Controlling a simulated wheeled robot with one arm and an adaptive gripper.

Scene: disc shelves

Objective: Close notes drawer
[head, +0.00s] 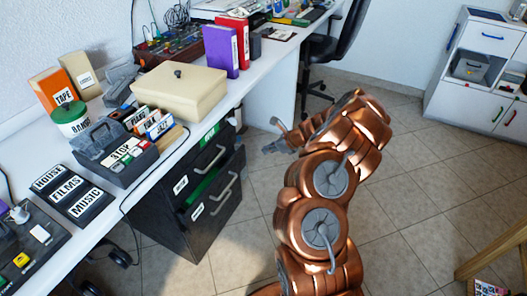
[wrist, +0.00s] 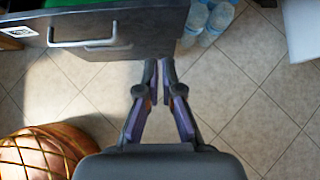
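A dark drawer cabinet (head: 160,222) stands under the desk. It has an upper drawer with a pale handle (head: 213,160) and a lower drawer with a pale handle (head: 225,194). The lower drawer sticks out, and green shows inside it behind its front. The drawer labels are too small to read. In the wrist view a dark drawer front (wrist: 150,36) with a metal handle (wrist: 84,43) fills the upper left. My gripper (wrist: 158,64) is just below this front's right end, its fingertips close together with nothing held. In the head view my gripper (head: 268,149) is to the right of the cabinet, apart from it.
The white desk (head: 190,120) carries a cream box (head: 178,92), binders and label blocks. A black chair (head: 338,45) stands behind. Clear bottles (wrist: 206,20) stand on the floor near the drawer's right end. Tiled floor is free around my arm.

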